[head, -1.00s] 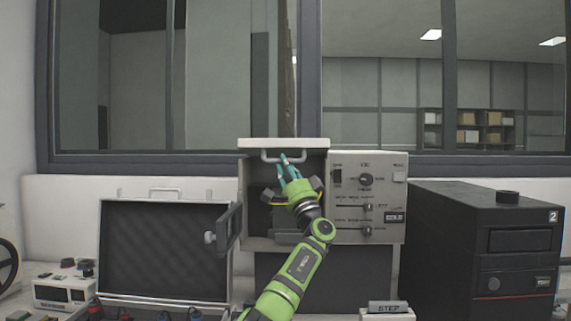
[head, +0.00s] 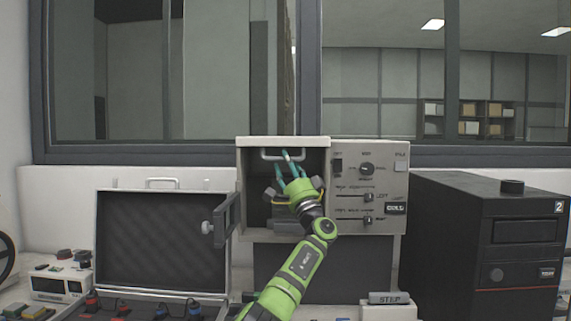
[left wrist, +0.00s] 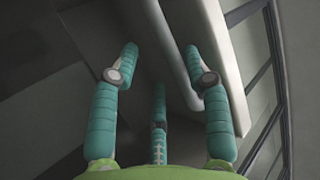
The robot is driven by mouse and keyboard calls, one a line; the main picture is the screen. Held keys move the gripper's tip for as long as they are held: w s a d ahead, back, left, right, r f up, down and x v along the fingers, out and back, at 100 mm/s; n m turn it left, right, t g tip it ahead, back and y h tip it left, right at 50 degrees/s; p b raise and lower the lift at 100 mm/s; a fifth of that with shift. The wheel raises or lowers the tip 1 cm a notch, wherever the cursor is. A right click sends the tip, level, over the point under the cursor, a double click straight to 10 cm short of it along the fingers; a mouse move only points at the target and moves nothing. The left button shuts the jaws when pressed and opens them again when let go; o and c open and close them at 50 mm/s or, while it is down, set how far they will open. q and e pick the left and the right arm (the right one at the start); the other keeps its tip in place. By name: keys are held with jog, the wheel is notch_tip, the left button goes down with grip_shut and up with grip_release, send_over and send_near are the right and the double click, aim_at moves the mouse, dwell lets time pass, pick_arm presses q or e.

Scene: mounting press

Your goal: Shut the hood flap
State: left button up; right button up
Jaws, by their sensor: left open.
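The hood flap (head: 262,142) is a pale panel at the top of the grey press housing, raised above its open front. A light bar handle (head: 268,157) hangs at its front edge. My left gripper (head: 292,154) is open, its teal fingers pointing up at the handle, overlapping it in the head view; I cannot tell if they touch. In the left wrist view the open fingers (left wrist: 161,55) are spread with nothing gripped between them, beside a pale panel edge. The gripper hides part of the dark opening. My right gripper is not in view.
A control panel (head: 368,185) with knobs and sliders adjoins the opening on the right. A dark side door (head: 227,222) stands out at its left. An open case (head: 160,240) is further left, a black computer-like box (head: 450,235) on the right. Windows are behind.

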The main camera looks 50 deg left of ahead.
pick_arm(q)
notch_tip(320, 180, down, 6)
jog(key=w+d+b, duration=0.1)
jog(key=w+b, duration=0.1)
jog(key=shift+d, duration=0.25)
dwell(0.3)
jog(key=shift+w, duration=0.1)
